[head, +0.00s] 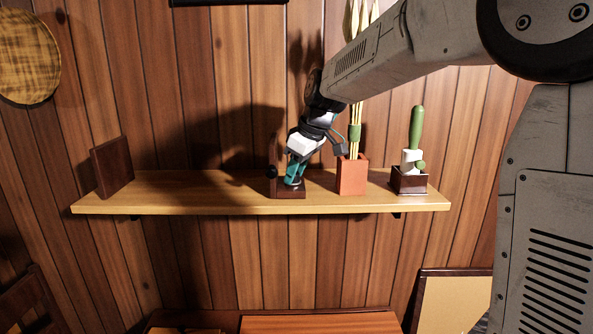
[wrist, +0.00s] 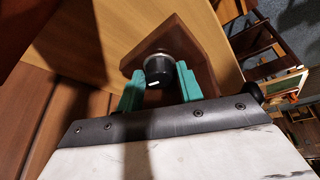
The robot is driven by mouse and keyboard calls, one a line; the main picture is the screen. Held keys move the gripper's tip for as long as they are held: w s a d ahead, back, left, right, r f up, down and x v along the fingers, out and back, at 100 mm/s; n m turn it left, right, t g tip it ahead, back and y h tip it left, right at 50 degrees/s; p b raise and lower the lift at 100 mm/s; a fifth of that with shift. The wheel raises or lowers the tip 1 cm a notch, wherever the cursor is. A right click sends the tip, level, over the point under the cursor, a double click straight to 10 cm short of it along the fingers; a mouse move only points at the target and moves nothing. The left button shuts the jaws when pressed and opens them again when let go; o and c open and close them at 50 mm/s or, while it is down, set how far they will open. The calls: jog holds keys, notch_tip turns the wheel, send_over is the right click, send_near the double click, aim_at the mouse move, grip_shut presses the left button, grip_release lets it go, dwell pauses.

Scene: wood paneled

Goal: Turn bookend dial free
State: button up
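A black dial (wrist: 158,70) with a white mark is mounted on the brown wooden bookend (wrist: 186,38) in the wrist view. My gripper (wrist: 160,82) has its two teal fingers on either side of the dial, with what looks like a narrow gap; contact is hard to tell. In the head view my gripper (head: 294,180) reaches down to the dark brown bookend (head: 290,194) at the middle of the shelf (head: 230,205). The dial is hidden there behind the fingers.
Another brown bookend (head: 112,167) stands at the shelf's left end. To the right of my gripper are an orange-brown pot (head: 352,178) with tall stems and a cactus (head: 416,130) in a dark planter (head: 409,183). The shelf between the left bookend and my gripper is clear.

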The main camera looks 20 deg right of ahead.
jog(key=c, duration=0.5)
jog(key=shift+a+m+t+h, duration=0.1)
jog(key=shift+m+t+h, duration=0.3)
jog(key=shift+m, duration=1.1)
jog(key=o, duration=1)
jog(key=v, duration=0.8)
jog(key=shift+w+a, duration=0.1)
